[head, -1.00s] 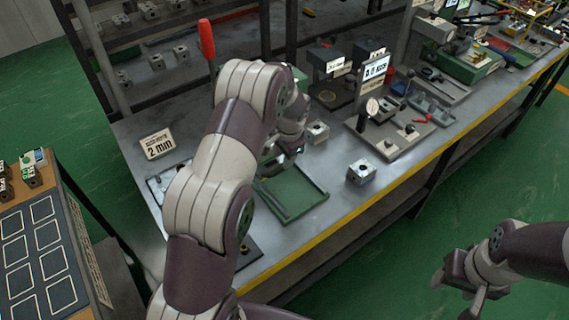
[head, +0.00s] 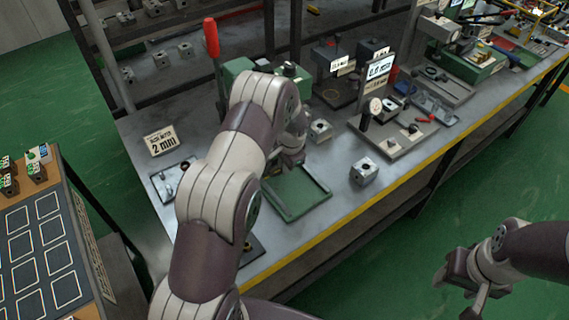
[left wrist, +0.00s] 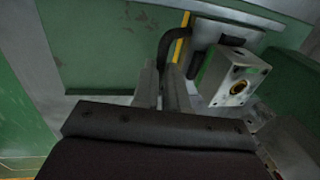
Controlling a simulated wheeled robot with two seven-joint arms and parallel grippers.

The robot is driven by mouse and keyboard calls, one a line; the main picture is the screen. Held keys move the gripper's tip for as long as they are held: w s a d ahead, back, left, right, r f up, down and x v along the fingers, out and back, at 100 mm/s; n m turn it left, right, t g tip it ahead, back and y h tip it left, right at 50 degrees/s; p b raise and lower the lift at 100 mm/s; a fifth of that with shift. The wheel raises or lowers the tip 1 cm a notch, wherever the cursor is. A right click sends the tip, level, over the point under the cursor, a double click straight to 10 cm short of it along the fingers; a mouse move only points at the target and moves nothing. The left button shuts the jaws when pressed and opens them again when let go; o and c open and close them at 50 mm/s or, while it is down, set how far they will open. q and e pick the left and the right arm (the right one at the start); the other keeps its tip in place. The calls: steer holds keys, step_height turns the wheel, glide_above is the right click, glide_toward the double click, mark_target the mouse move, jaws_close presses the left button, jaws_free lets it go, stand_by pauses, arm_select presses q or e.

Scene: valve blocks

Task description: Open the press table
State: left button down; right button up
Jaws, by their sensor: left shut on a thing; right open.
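The green press stands behind my left arm in the head view, with an upright red-handled lever (head: 211,38) and green body parts (head: 238,68). A flat green tray-like table (head: 297,192) with a raised rim lies in front of it on the bench. My left gripper (head: 292,158) is at the tray's back edge, largely hidden by my arm. In the left wrist view, its fingers (left wrist: 172,78) are closed at a dark curved handle (left wrist: 165,42) beside a green surface (left wrist: 110,40). My right gripper (head: 458,285) is open and empty, off the bench's front.
A metal block with a brass-rimmed bore (left wrist: 237,76) is close to the left fingers. Another block (head: 364,171) sits right of the tray, and one (head: 319,130) behind it. A gauge fixture (head: 390,135) stands further right.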

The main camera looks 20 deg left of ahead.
arm_select(q)
steer(key=s+d, duration=0.2)
steer(key=d, duration=0.1)
steer(key=s+d+b, duration=0.1)
steer(key=s+d, duration=0.1)
steer(key=d, duration=0.2)
steer(key=s+d, duration=0.2)
steer(key=d, duration=0.2)
steer(key=shift+s, duration=0.2)
steer(key=c, duration=1.2)
jaws_free()
steer(key=shift+a, duration=0.1)
steer(key=shift+o, duration=0.2)
step_height(320, 180, up, 12)
steer(key=s+d+b, duration=0.1)
steer(key=d, duration=0.1)
steer(key=shift+r, duration=0.25)
